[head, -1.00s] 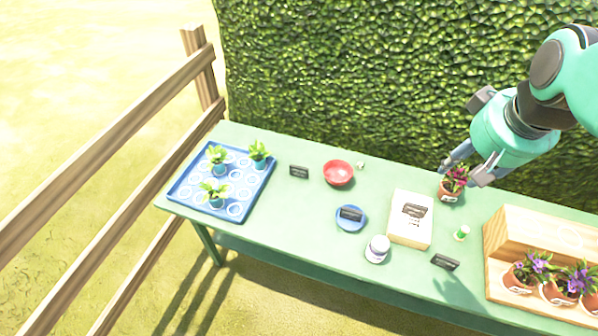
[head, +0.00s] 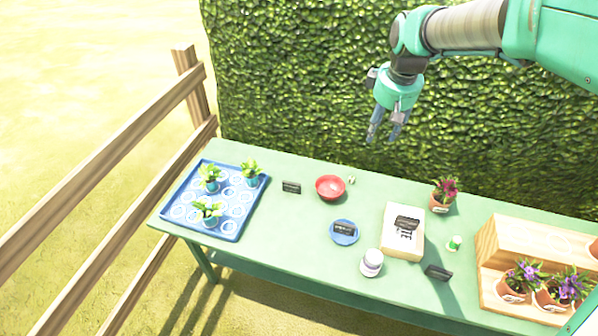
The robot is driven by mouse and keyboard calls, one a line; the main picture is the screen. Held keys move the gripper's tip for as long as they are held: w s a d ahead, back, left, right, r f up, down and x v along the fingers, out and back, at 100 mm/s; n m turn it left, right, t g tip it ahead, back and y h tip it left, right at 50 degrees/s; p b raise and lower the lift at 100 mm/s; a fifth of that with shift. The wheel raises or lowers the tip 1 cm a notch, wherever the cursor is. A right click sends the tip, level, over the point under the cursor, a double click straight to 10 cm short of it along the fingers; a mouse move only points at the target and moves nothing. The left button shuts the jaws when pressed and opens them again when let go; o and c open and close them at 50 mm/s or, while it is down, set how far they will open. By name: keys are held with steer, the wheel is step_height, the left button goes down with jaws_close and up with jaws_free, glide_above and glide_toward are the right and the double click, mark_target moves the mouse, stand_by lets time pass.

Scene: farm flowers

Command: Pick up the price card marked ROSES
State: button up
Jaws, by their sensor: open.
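Several small dark price cards are in the head view, and their lettering is too small to tell which one reads ROSES. One card (head: 291,187) stands on the green table left of the red bowl. One card (head: 343,229) is on the blue plate. One card (head: 407,223) is on the pale box, and one card (head: 438,272) stands on the table near its front edge. My gripper (head: 382,139) is open and empty, raised near the table's back edge against the hedge, fingers pointing down. It touches no card.
A blue tray (head: 181,224) with small plants sits at the left. A red bowl (head: 330,188), blue plate (head: 334,239), white cup (head: 371,263), pale box (head: 402,247) and potted flower (head: 440,203) fill the middle. A wooden stepped stand (head: 525,240) is at the right.

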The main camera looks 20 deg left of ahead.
steer(key=w+a+f+n, duration=0.2)
steer(key=w+a+f, duration=0.4)
steer(key=a, duration=0.1)
steer(key=n+g+p, duration=0.2)
steer(key=n, duration=0.5)
glide_above(293, 186)
steer(key=w, duration=0.1)
step_height(293, 186, down, 28)
steer(key=shift+h, duration=0.4)
steer(key=shift+f, duration=0.1)
steer(key=shift+w+f+b, duration=0.1)
steer(key=shift+f+b, duration=0.2)
steer(key=shift+f, duration=3.9)
steer(key=shift+f, duration=0.15)
steer(key=shift+a+f+b, duration=0.2)
steer(key=shift+f+b, duration=0.15)
steer(key=shift+f, duration=2.15)
